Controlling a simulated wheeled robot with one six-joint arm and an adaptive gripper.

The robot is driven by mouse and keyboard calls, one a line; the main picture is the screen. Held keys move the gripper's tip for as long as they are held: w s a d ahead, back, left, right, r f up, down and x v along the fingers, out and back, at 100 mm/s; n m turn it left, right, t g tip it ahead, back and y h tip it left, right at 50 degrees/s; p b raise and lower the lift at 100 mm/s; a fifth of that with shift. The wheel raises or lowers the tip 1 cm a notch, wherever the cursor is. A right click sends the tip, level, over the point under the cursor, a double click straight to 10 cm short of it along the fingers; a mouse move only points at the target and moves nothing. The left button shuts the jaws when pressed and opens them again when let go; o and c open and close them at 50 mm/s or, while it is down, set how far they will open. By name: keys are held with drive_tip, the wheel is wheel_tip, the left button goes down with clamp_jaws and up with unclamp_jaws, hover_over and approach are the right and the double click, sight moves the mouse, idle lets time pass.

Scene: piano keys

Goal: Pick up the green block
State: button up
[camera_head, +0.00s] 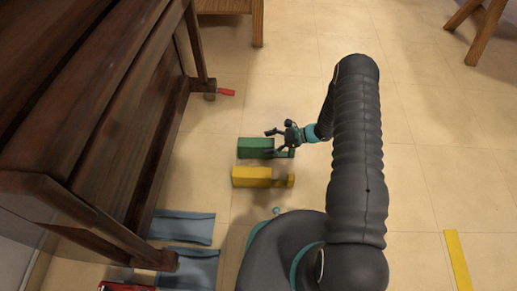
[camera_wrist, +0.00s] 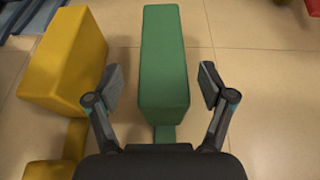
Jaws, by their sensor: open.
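A green block (camera_head: 256,147) lies on the tiled floor in the head view, just behind a yellow block. In the wrist view the green block (camera_wrist: 163,60) is long and runs away from the camera, its near end in line with the gap between my fingers. My gripper (camera_head: 276,142) is open, with its fingertips close to the green block's right part in the head view. In the wrist view my gripper (camera_wrist: 160,88) has one finger on each side of the block's near end, with visible gaps. My palm hides the nearest floor.
The yellow block (camera_head: 252,176) lies beside the green one; it also shows at left in the wrist view (camera_wrist: 66,58). A dark wooden piano (camera_head: 95,110) stands at left. Blue cloth-like pieces (camera_head: 182,226) and a red object (camera_head: 226,92) lie near it.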

sight(259, 143)
drive_tip(key=x, duration=0.4)
drive_tip(key=shift+w+a+r, duration=0.1)
drive_tip(key=shift+w, duration=0.1)
drive_tip(key=c, duration=1.4)
